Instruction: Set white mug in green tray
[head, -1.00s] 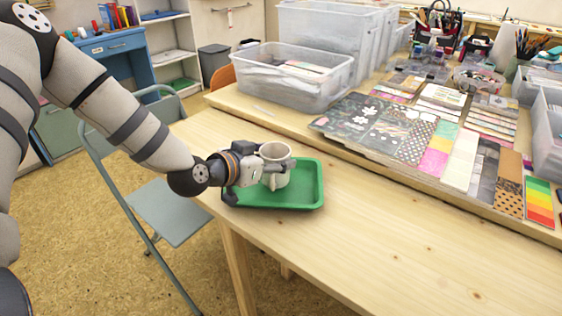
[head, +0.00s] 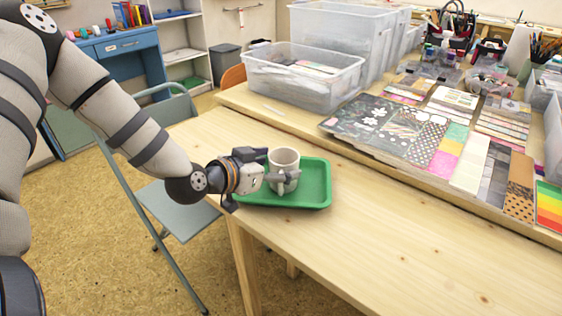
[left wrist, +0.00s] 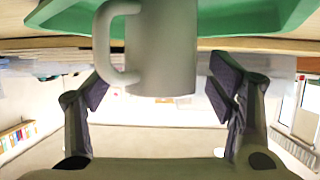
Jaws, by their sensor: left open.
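The white mug (head: 285,160) stands upright in the green tray (head: 315,188), on the near wooden table. My left gripper (head: 276,172) is at the left side of the mug, low over the tray. In the left wrist view, which is upside down, the mug (left wrist: 168,50) rests against the tray (left wrist: 255,14), with its handle toward the picture's left. The fingers of my left gripper (left wrist: 160,90) are spread wide, with visible gaps on both sides of the mug. My right gripper is not in view.
A clear plastic bin (head: 303,77) stands at the table's back left. Sample sheets (head: 410,130) lie on a raised board along the back. The table front (head: 400,240) is clear. A folding chair (head: 180,205) stands left of the table, below my left arm.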

